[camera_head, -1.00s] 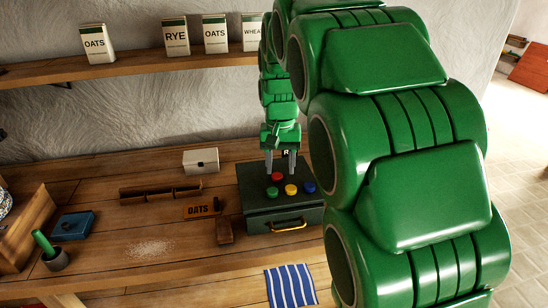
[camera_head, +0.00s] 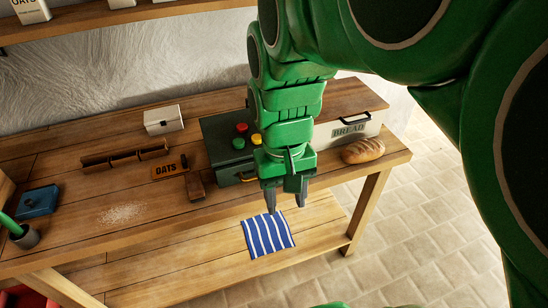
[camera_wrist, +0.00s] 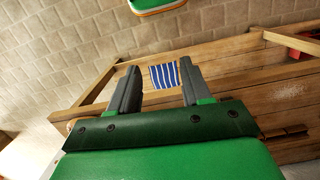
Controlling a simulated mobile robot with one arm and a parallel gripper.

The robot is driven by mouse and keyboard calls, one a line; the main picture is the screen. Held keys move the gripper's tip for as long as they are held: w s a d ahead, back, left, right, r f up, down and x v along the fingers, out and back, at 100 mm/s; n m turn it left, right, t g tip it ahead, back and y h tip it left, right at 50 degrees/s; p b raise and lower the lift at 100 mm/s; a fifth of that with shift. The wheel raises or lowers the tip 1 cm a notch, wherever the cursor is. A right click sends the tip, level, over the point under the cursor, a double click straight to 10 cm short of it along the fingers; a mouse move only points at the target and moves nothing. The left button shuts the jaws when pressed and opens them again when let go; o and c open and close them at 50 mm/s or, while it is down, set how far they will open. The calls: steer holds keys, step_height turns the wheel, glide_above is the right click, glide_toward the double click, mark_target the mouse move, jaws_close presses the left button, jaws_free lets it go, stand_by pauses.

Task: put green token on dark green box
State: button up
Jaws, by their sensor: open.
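The green token (camera_head: 238,143) is on top of the dark green box (camera_head: 222,172), at the left of the lid. A red token (camera_head: 241,128) sits behind it and a yellow token (camera_head: 256,139) to its right. My arm hides the box's right part; the blue token is not visible. My gripper (camera_head: 287,204) is open and empty, pointing down in front of the box, apart from the tokens. In the wrist view its spread fingers (camera_wrist: 160,80) have nothing between them; the tokens are not in that view.
A striped cloth (camera_head: 268,234) lies on the lower shelf. A bread bin (camera_head: 350,132) and a loaf (camera_head: 363,151) are right of the box. Tiled floor is open at right.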

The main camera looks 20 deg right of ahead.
steer(key=s+f, duration=0.2)
steer(key=s, duration=0.6)
steer(key=shift+n, duration=0.4)
stand_by(0.5)
